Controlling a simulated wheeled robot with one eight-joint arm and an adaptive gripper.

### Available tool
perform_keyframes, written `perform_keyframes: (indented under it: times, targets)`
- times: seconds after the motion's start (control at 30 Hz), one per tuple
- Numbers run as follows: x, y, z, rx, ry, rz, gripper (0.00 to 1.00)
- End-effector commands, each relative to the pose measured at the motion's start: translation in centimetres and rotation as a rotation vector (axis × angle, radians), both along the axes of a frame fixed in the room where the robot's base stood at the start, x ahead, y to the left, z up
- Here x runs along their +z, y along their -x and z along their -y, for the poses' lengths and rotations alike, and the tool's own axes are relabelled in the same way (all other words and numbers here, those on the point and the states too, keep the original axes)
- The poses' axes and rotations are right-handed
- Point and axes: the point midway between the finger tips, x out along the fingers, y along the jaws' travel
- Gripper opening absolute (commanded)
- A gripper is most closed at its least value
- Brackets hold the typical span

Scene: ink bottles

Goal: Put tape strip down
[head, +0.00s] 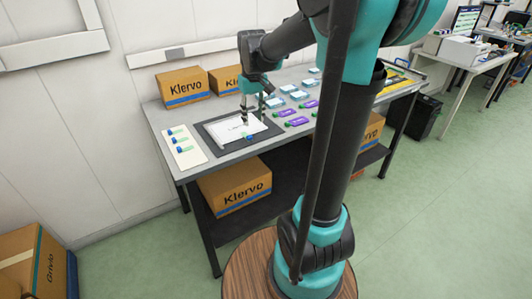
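My gripper (253,118) points down over the white sheet (226,131) on a dark grey mat (209,127). Its two fingers look apart, with the pale sheet showing between them. I make out nothing held, but the fingertips are small here. A small blue and green piece, perhaps a tape strip (249,137), lies at the front edge of the sheet, a little below the fingertips in the picture. Several similar blue and green pieces (182,139) lie in a column on a cream card (192,159) left of the mat.
The grey table (222,165) also holds several purple-labelled items (297,121) and pale blue items (289,88) right of the mat. Two Klervo boxes (184,87) stand at the back left. A yellow-edged tray (398,84) is at the right end.

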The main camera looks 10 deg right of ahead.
Motion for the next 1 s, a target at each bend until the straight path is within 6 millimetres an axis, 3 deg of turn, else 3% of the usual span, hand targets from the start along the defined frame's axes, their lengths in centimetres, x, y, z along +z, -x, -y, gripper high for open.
perform_keyframes:
  times: [0.03, 0.2, 0.3, 0.43, 0.6, 0.93, 1.0]
  targets:
    - [-1.6, 2.2, 0.5, -0.028, -0.003, 0.029, 0.39]
    - [-7.5, 9.5, 2.0, -0.130, -0.023, 0.151, 0.39]
    - [-10.4, 13.3, 2.5, -0.183, -0.035, 0.213, 0.39]
    - [-13.0, 16.8, 2.9, -0.232, -0.047, 0.270, 0.39]
    - [-14.3, 18.6, 3.1, -0.255, -0.055, 0.300, 0.39]
    - [-14.3, 18.6, 3.1, -0.255, -0.055, 0.300, 0.39]
    - [-14.3, 18.5, 3.1, -0.254, -0.055, 0.299, 0.30]
